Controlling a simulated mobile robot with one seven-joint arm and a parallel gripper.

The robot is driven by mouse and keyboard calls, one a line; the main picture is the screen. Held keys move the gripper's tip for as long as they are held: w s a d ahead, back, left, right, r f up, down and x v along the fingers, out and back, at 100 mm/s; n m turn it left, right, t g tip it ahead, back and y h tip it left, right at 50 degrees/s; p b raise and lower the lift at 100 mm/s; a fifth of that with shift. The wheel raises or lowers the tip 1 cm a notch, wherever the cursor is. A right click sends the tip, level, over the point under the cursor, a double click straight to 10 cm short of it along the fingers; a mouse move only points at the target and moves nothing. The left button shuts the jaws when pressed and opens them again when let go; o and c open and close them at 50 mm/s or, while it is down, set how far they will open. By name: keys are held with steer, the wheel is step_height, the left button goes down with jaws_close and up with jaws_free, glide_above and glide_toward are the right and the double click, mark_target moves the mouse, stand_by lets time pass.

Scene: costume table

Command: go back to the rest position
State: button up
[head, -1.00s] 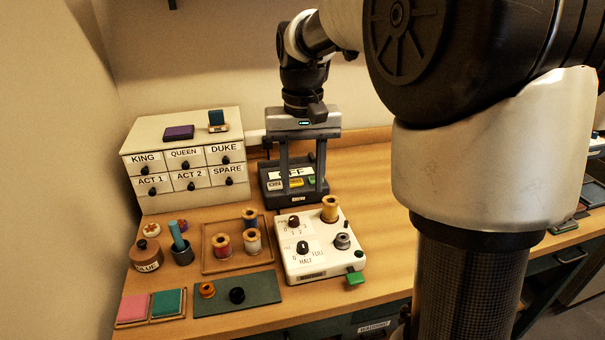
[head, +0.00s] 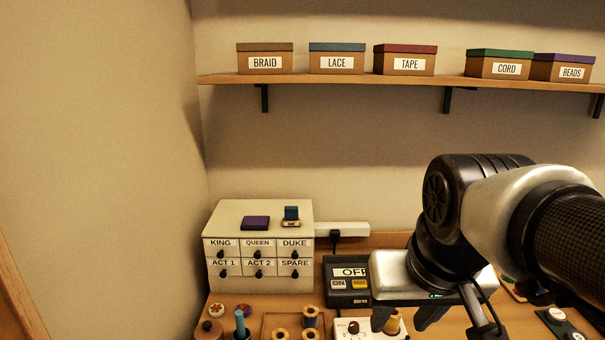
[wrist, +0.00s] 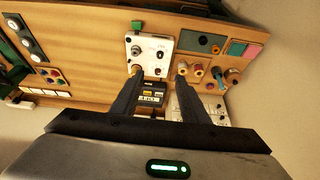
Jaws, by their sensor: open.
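My gripper (head: 412,318) is at the lower right of the head view, raised above the table with its fingers apart and nothing between them. In the wrist view my gripper (wrist: 158,72) shows two dark, separated fingers pointing at the table from above. Beneath and beyond it are the dark OFF device (head: 347,284) and the white dial box (wrist: 151,48). The lower parts of the fingers are partly cut off or dark in the head view.
A white drawer cabinet (head: 259,266) stands at the back left with a purple block (head: 255,222) on top. A wall shelf (head: 350,79) holds several labelled boxes. Thread spools (head: 310,317) and a blue stick (head: 240,322) stand at the front. The air left of my arm is clear.

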steer(key=s+t, duration=0.1)
steer(key=s, duration=0.2)
steer(key=shift+p, duration=0.35)
stand_by(1.0)
